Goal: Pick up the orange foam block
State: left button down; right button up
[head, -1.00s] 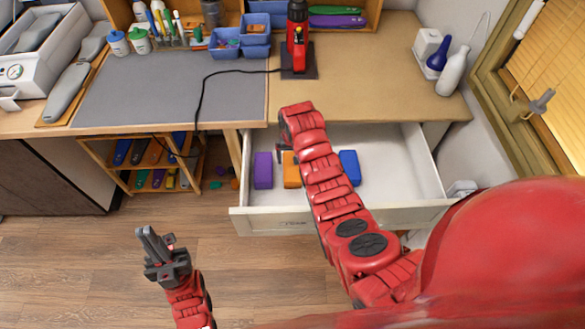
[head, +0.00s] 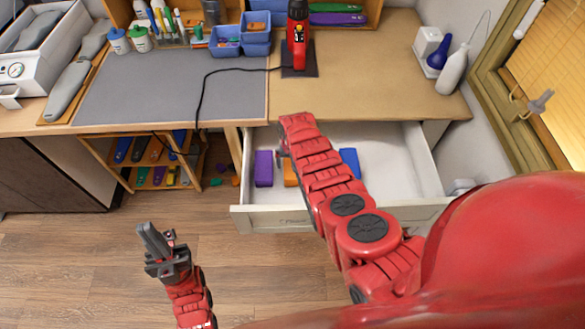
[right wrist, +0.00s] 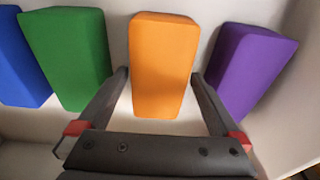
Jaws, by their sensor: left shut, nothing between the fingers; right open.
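The orange foam block (head: 290,172) lies in the open white drawer, mostly hidden behind my right arm in the head view. In the right wrist view the orange block (right wrist: 162,62) fills the middle, between the two dark fingers. My right gripper (right wrist: 160,78) is open, with one finger on each side of the block and small gaps showing. The block is not gripped. My left gripper (head: 153,238) is shut and empty, over the floor left of the drawer.
The drawer's right part is clear. The worktop (head: 370,80) overhangs behind.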

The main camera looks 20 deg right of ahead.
jog(key=shift+f, duration=0.3)
jog(key=c, duration=1.2)
jog(key=shift+r, duration=0.2)
